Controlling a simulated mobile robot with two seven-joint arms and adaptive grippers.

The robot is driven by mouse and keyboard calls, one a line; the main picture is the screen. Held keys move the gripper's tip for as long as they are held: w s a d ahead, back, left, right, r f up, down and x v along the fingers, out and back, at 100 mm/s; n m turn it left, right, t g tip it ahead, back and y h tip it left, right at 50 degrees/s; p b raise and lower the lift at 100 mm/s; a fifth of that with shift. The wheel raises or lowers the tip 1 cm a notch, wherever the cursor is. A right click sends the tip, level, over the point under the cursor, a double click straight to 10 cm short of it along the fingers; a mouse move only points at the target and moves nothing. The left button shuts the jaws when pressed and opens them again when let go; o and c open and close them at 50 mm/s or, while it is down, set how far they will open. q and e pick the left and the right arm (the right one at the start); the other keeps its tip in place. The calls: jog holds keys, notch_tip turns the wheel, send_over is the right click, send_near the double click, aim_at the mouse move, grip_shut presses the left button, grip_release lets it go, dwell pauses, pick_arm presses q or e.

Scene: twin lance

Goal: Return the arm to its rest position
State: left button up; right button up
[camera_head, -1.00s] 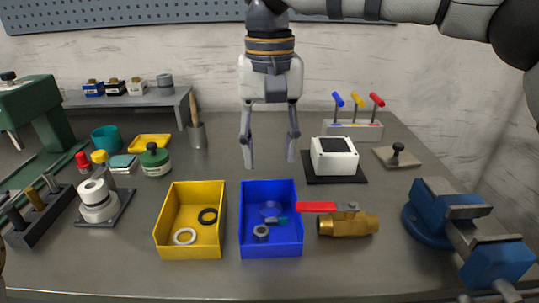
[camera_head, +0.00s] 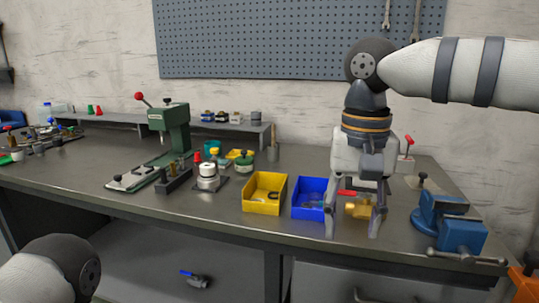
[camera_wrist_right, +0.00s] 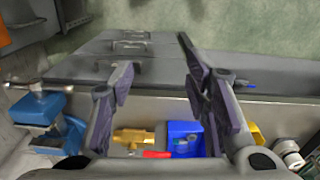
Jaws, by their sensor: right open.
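My right gripper (camera_head: 353,226) hangs fingers down in front of the right part of the bench in the head view. It is open and nothing is between its fingers. The right arm comes in from the right edge, up high. In the right wrist view the two fingers (camera_wrist_right: 155,72) are spread apart, with the brass valve and the blue bin beyond them. Only a rounded link of my left arm shows at the lower left of the head view; the left gripper is out of view.
On the bench (camera_head: 100,170) are a yellow bin (camera_head: 248,205), a blue bin (camera_head: 301,212), a brass valve (camera_head: 358,211) partly hidden by my gripper, and a blue vise (camera_head: 455,232). A green press (camera_head: 172,130) stands left.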

jog(key=w+d+f+m+t+h, duration=0.1)
jog(key=d+f+t+h, duration=0.15)
jog(key=f, duration=0.75)
jog(key=w+d+f+t+h, duration=0.1)
jog(key=w+d+f+h, duration=0.2)
jog(key=f, duration=0.6)
jog(key=s+d+f+n+t+y, duration=0.1)
jog(key=s+f, duration=0.3)
jog(key=f, duration=0.2)
jog(key=s+d+f+n+t, duration=0.1)
jog(key=s+f, duration=0.3)
jog(key=f, duration=0.3)
jog(key=s+f+n+g+y, duration=0.1)
jog(key=s+f, duration=0.3)
jog(key=s, duration=0.3)
jog(key=s+f+g+y, duration=0.2)
jog(key=s+f, duration=0.1)
jog(key=s, duration=0.4)
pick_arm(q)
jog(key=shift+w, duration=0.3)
pick_arm(e)
jog(key=s+d+g+y, duration=0.1)
jog(key=s+g, duration=0.4)
jog(key=s, duration=1.4)
jog(key=shift+d, duration=0.55)
jog(key=shift+y, duration=0.25)
